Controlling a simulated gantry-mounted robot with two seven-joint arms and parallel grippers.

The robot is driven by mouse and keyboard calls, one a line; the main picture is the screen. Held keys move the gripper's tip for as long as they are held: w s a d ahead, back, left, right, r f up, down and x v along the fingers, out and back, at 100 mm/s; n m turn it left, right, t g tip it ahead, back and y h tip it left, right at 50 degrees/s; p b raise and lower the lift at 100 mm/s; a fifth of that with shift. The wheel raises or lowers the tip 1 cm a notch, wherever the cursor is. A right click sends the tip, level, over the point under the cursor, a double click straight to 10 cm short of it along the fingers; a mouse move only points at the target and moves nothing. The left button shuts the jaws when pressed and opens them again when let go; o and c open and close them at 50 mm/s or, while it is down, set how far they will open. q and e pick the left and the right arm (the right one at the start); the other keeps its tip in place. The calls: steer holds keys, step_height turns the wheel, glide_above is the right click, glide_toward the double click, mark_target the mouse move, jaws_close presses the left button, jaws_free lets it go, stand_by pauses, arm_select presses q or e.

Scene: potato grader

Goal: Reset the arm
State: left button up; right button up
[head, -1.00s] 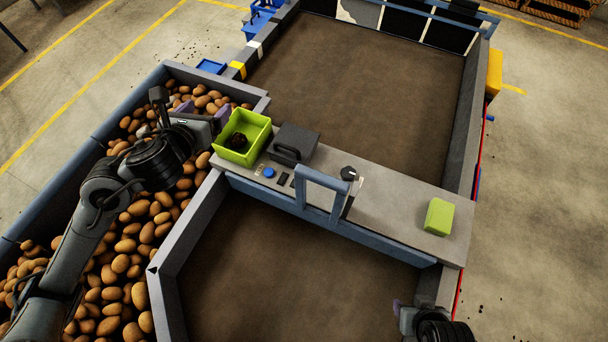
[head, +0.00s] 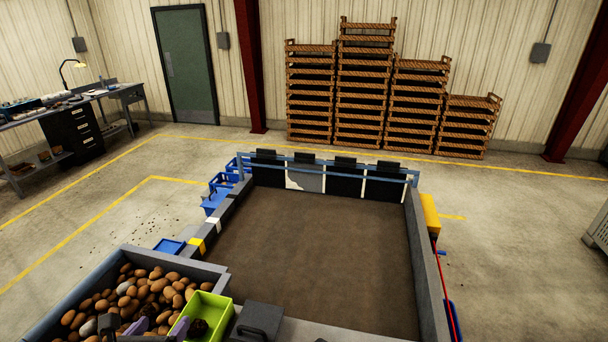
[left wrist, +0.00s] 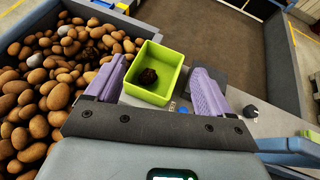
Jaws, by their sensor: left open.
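My left gripper (head: 160,325) shows at the bottom left of the head view, its purple fingers apart and nothing between them. In the left wrist view the fingers (left wrist: 157,68) stand open on either side of the green bin (left wrist: 172,57), which appears beyond them. The bin also shows in the head view (head: 213,301), just right of the gripper. A dark, lumpy potato or clod (left wrist: 148,76) lies in the bin. Most of the left arm is outside the head view. My right gripper is not in view.
Potatoes fill the hopper (head: 62,300) at the lower left. A dark grey box (head: 258,320) stands right of the bin. The brown grader bed (head: 320,245) is bare. Stacked wooden crates (head: 362,95) stand against the far wall. A workbench (head: 85,100) is at the left.

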arm_select(q)
steer(key=s+d+f+n+g+h+p, duration=0.1)
steer(key=s+d+f+n+g+p, duration=0.4)
steer(key=s+d+f, duration=0.45)
steer(key=s+f+n+g, duration=0.1)
steer(key=s+n, duration=0.5)
steer(key=n, duration=0.7)
steer(key=s+f+n+g+p, duration=0.1)
steer(key=s+n, duration=0.6)
steer(key=n, duration=0.7)
steer(key=shift+a+f+n+g, duration=0.35)
steer(key=shift+f+g, duration=0.3)
steer(key=shift+g, duration=0.35)
